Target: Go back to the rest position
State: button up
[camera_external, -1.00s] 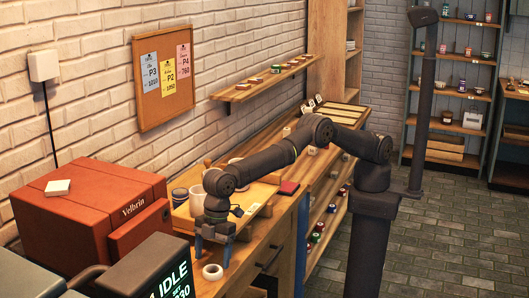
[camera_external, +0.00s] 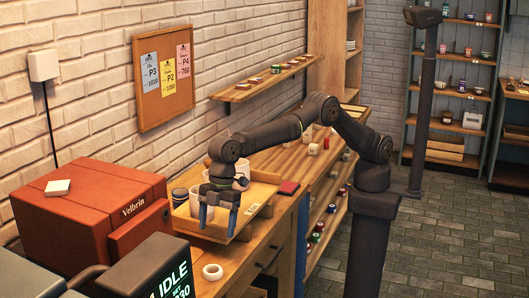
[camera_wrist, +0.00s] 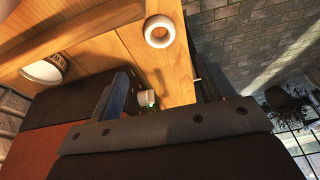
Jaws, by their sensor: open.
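My gripper (camera_external: 217,214) is in the air above the near end of the wooden workbench (camera_external: 240,262), fingers pointing down. Its two fingers are spread with nothing between them. In the external view it hangs in front of the wooden tray of cups and partly hides it. My arm is bent at the elbow and reaches left from its post.
White cups (camera_external: 196,200) and a dark blue cup (camera_external: 180,197) stand on the wooden tray (camera_external: 262,191). A red-brown Velbrin machine (camera_external: 75,222) and a dark display reading IDLE (camera_external: 172,278) stand to the left. A dark red block (camera_external: 288,187) lies right of the tray.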

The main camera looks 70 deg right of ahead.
aim_at(213, 269)
jog(key=x, duration=1.2)
jog(key=shift+s+f, duration=0.1)
jog(key=shift+f, duration=0.35)
notch_tip(213, 269, up, 10)
jog(key=w+d+r, duration=0.1)
jog(key=w+d, duration=0.2)
jog(key=w, duration=0.3)
jog(key=w+d+r+m, duration=0.1)
jog(key=w+d, duration=0.1)
jog(key=w, duration=0.4)
jog(key=w+d+r+m, duration=0.1)
jog(key=w+d+r, duration=0.1)
jog(key=w, duration=0.3)
jog(key=shift+w+d+t, duration=0.3)
jog(key=shift+w+d, duration=0.1)
jog(key=shift+d, duration=0.45)
jog(key=w+d+m, duration=0.2)
jog(key=w+d, duration=0.4)
jog(key=d, duration=0.6)
jog(key=w+d+m+t, duration=0.1)
jog(key=w+d+m, duration=0.1)
jog(key=w+d, duration=0.5)
jog(key=w+d+m+h, duration=0.1)
jog(key=w+d+m, duration=0.2)
jog(key=d, duration=1.5)
jog(key=w, duration=0.3)
jog(key=shift+w+d+t, duration=0.2)
jog(key=shift+d+t, duration=0.05)
jog(key=shift+t, duration=0.05)
